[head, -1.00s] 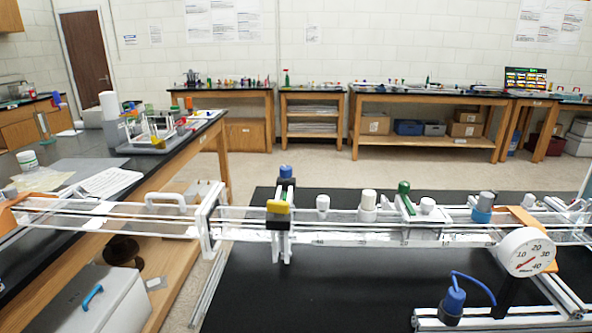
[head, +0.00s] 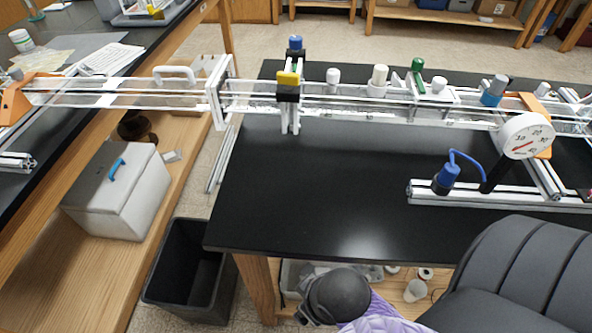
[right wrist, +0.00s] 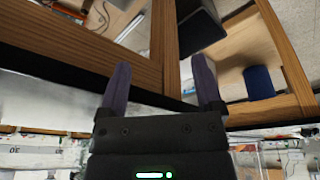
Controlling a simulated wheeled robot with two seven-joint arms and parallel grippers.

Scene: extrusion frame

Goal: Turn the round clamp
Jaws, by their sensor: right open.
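I cannot tell which part is the round clamp. A long clear channel (head: 350,108) crosses the black table in the head view. On it are a black and yellow clamp block (head: 289,84) with a blue knob, white knobs (head: 379,78), a green upright knob (head: 417,70) and a grey cylinder in a blue ring (head: 494,90). A round white gauge (head: 525,136) faces me at the right. My right gripper (right wrist: 160,62) shows in the right wrist view, open with nothing between its purple fingers.
The black table top (head: 340,190) is clear in front of the channel. A blue-capped part with a hose (head: 447,176) stands on a rail. A black bin (head: 190,265) and white cooler (head: 118,190) are at left. A dark, chair-like padded shape (head: 530,270) fills the lower right.

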